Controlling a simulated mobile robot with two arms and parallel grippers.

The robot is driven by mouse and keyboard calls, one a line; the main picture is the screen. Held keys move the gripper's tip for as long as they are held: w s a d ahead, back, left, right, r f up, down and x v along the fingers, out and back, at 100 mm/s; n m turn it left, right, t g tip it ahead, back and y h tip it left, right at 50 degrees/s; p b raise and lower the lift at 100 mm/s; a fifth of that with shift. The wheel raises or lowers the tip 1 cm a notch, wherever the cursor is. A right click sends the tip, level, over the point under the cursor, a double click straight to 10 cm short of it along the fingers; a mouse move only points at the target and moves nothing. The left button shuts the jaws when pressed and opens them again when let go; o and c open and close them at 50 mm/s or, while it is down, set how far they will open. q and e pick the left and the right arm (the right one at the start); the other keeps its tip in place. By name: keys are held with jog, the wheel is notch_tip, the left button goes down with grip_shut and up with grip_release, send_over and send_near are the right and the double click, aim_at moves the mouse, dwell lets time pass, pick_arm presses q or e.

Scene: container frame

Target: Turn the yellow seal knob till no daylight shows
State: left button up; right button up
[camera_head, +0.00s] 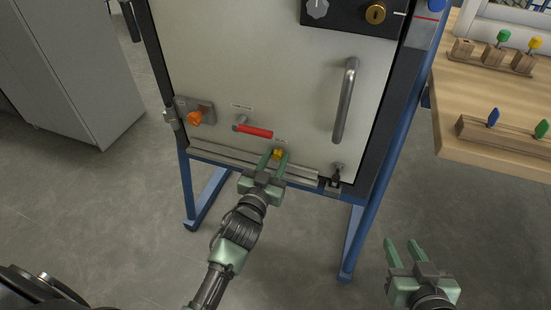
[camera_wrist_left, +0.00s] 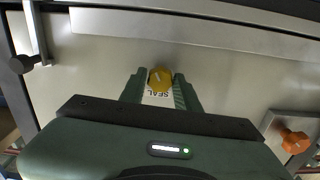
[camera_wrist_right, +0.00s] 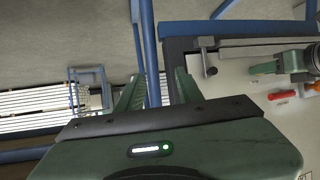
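The yellow seal knob (camera_head: 277,154) is low on the pale panel, near its bottom edge. In the left wrist view the knob (camera_wrist_left: 160,78) has a pale mark on its face and a "SEAL" label beside it. My left gripper (camera_head: 275,157) has one finger on each side of the knob. Its fingers are spread about as wide as those of my empty right gripper; whether they touch the knob is hard to tell. My right gripper (camera_head: 402,248) is open and empty, low on the right, away from the panel. I cannot make out any daylight at the seal.
The panel also carries an orange knob (camera_head: 195,118), a red-gripped lever (camera_head: 254,131), a vertical handle (camera_head: 345,100) and a small latch (camera_head: 336,175). A metal strip (camera_head: 230,163) runs along its bottom. A wooden bench (camera_head: 470,105) with coloured keys stands right. A grey cabinet (camera_head: 70,65) stands left.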

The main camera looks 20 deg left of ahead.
pick_arm(q)
grip_shut()
jog(key=m+p, duration=0.2)
jog(key=m, duration=0.1)
jog(key=shift+m, duration=0.3)
pick_arm(e)
jog(key=s+d+f+g+h, duration=0.1)
jog(key=s+d+f+g, duration=0.2)
jog(key=s+f+g, duration=0.3)
jog(key=s+f, duration=0.1)
jog(key=s, duration=0.2)
jog(key=shift+d+h, duration=0.2)
jog(key=shift+h, duration=0.2)
pick_arm(q)
jog(key=o, duration=0.6)
grip_release()
jog(key=shift+s, duration=0.1)
pick_arm(e)
jog(key=shift+r, duration=0.1)
